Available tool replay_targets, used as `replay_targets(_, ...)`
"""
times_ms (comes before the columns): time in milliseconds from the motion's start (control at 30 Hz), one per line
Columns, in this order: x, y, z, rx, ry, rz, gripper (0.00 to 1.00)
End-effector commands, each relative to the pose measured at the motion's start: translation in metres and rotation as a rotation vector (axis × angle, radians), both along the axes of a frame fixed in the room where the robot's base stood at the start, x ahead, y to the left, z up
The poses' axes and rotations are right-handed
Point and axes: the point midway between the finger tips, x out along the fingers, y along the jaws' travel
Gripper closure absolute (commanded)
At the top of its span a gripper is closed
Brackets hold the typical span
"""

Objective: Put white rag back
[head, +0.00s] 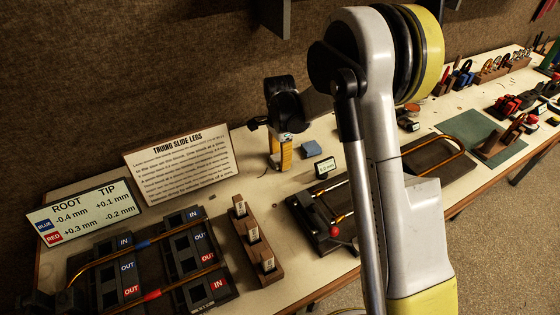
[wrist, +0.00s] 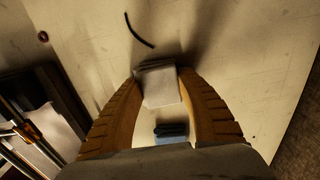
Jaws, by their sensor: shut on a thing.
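The white rag (wrist: 160,88) is a small folded pad. In the wrist view it is between the two ochre fingertips of my gripper (wrist: 161,76), which is shut on it. In the head view my gripper (head: 280,164) points down over the back part of the bench, left of a blue folded cloth (head: 311,149). I cannot tell whether the rag touches the bench top. The blue cloth also shows in the wrist view (wrist: 171,132), between the fingers, nearer the palm.
A small black-framed label (head: 326,167) stands in front of the blue cloth. A wooden block with white-labelled pieces (head: 254,240) and a dark fixture with brass rods (head: 322,222) are nearer. A thin black strip (wrist: 139,31) lies beyond my fingertips. Bare bench surrounds it.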

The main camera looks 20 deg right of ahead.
Motion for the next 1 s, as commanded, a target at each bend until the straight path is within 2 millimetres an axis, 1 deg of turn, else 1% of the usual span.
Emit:
replay_targets(133,0.0,0.0,0.002,0.0,0.0,0.0,0.96)
replay_targets(267,0.0,0.0,-0.002,0.0,0.0,0.0,0.96)
replay_targets(300,0.0,0.0,-0.003,0.0,0.0,0.0,0.54)
replay_targets(367,0.0,0.0,-0.002,0.0,0.0,0.0,0.37)
replay_targets(667,0.0,0.0,-0.001,0.0,0.0,0.0,0.37)
replay_targets(767,0.0,0.0,0.006,0.0,0.0,0.0,0.37)
replay_targets(867,0.0,0.0,0.022,0.0,0.0,0.0,0.37)
replay_targets(1000,0.0,0.0,0.055,0.0,0.0,0.0,0.37)
